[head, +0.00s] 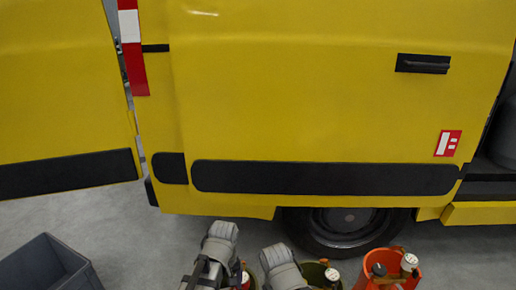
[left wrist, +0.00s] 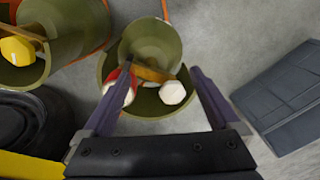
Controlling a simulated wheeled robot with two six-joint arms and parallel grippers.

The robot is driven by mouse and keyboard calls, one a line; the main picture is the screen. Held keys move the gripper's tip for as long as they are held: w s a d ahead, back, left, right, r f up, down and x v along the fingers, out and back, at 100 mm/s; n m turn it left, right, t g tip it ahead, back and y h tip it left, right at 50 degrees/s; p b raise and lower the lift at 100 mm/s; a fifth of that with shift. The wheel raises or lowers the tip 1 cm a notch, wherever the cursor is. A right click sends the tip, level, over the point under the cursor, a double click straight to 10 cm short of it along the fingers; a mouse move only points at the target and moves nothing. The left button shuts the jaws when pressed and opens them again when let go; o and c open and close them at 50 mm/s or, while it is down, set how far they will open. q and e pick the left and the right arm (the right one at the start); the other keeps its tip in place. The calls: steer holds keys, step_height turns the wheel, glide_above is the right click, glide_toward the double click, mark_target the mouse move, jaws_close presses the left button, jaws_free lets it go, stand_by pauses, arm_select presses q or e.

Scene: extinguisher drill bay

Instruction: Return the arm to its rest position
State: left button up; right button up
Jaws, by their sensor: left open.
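My left gripper (left wrist: 163,72) is open in the left wrist view, its two dark fingers spread apart. Between and beyond the fingers is an olive bucket (left wrist: 112,70) with a red-and-white item (left wrist: 118,92) and a white-capped item (left wrist: 172,93) inside. I cannot tell whether the fingers touch the bucket; nothing is clamped between them. In the head view, two grey rounded shapes at the bottom edge look like parts of my arms, but I see no fingertips there. My right gripper does not show.
A yellow van (head: 330,100) with a black wheel (head: 345,228) fills the head view. A grey crate (head: 45,265) stands lower left; it also shows in the left wrist view (left wrist: 285,95). An orange bucket (head: 408,280) stands lower right. Another olive bucket (left wrist: 75,20) holds a yellow item.

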arm_select(q)
steer(key=s+d+m, duration=0.4)
steer(key=s+m, duration=0.4)
steer(key=m, duration=0.2)
step_height(320, 180, up, 31)
steer(key=p, duration=3.1)
steer(key=shift+w+d+r+n+y, duration=0.2)
steer(key=shift+n+y, duration=0.1)
steer(key=shift+n, duration=0.1)
